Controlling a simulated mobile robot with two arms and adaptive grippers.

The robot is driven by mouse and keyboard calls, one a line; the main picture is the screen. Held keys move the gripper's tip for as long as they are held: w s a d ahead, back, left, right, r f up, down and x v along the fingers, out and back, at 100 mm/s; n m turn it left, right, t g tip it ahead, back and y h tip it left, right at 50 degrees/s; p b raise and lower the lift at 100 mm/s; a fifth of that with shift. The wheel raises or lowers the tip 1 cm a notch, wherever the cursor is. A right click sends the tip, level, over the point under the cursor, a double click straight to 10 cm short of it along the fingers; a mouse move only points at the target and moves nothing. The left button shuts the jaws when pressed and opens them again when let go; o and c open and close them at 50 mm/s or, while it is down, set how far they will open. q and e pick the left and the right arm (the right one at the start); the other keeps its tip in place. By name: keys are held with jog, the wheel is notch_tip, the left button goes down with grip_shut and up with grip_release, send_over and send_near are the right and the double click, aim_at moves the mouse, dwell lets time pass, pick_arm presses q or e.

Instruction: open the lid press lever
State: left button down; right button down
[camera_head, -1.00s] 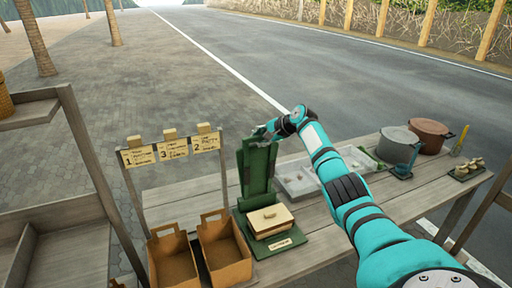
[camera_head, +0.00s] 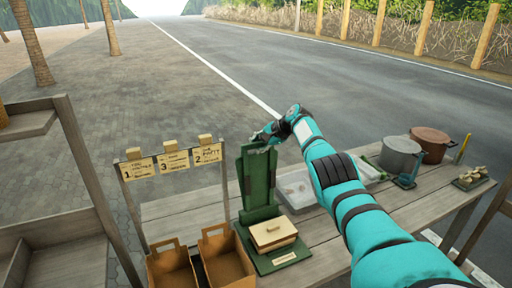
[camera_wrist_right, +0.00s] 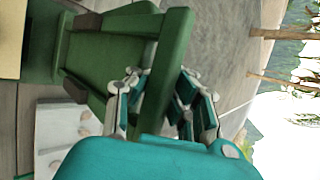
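The green press (camera_head: 257,185) stands on the wooden table with its tall lid part raised upright behind its base. A cream block (camera_head: 273,232) with a small knob sits on the base. My right gripper (camera_head: 262,137) is at the top of the upright part. In the right wrist view, the green end bar (camera_wrist_right: 167,70) of that part lies between the two fingers of my right gripper (camera_wrist_right: 162,85). One finger is on each side of the bar, and I cannot tell whether they press on it. My left gripper is not in view.
Two brown boxes (camera_head: 226,257) are left of the press, below numbered signs (camera_head: 172,161). A pale tray (camera_head: 297,190) lies right of the press. A grey pot (camera_head: 400,155) and a brown pot (camera_head: 430,142) stand further right. A wooden shelf (camera_head: 70,255) is at the left.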

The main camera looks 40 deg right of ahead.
jog(key=shift+w+d+r, duration=0.15)
jog(key=shift+d+r, duration=0.1)
jog(key=shift+r, duration=0.45)
jog(key=c, duration=1.3)
grip_release()
jog(key=shift+s, duration=0.3)
jog(key=shift+a+f, duration=0.15)
jog(key=shift+s, duration=0.15)
jog(key=shift+s+r, duration=0.35)
jog(key=shift+r, duration=0.15)
jog(key=v, duration=1)
jog(key=shift+s+d, duration=0.2)
jog(key=shift+d, duration=0.05)
